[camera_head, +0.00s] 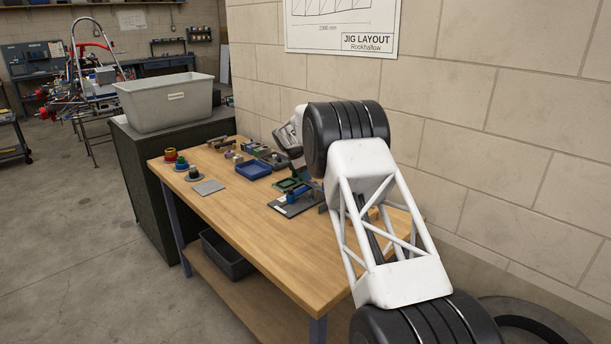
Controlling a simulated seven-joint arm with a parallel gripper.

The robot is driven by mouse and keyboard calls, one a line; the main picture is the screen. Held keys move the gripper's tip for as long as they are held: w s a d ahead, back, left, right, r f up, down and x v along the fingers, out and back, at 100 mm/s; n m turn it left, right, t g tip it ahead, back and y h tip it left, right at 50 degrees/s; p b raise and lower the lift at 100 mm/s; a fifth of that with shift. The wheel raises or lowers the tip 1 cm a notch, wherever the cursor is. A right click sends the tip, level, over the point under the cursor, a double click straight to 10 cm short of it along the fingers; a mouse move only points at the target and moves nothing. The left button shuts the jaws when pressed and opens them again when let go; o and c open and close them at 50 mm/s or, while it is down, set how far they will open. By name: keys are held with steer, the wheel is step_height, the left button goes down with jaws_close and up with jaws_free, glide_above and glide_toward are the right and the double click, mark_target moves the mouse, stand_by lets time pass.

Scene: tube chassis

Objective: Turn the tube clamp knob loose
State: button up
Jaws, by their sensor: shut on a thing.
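The tube clamp (290,184) is a small green and dark fixture on a dark base plate (287,210) on the wooden workbench, with a blue part (292,196) at its front. My gripper (303,176) points down at the back right of the clamp, small and dark below my white wrist. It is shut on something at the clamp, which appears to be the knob. The knob itself is hidden by the gripper and my arm, so its turn angle cannot be told.
A blue tray (253,170) and several small parts lie left of the clamp. Red, yellow and green round pieces (175,160) and a grey pad (207,187) are near the bench's left end. A grey bin (165,103) stands beyond. The front of the bench is clear; a block wall (480,130) is behind.

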stand_by(0.3)
steer(key=o, duration=0.9)
steer(key=shift+r, duration=0.15)
steer(key=shift+v, duration=3.75)
steer(key=shift+s+d+r, duration=0.1)
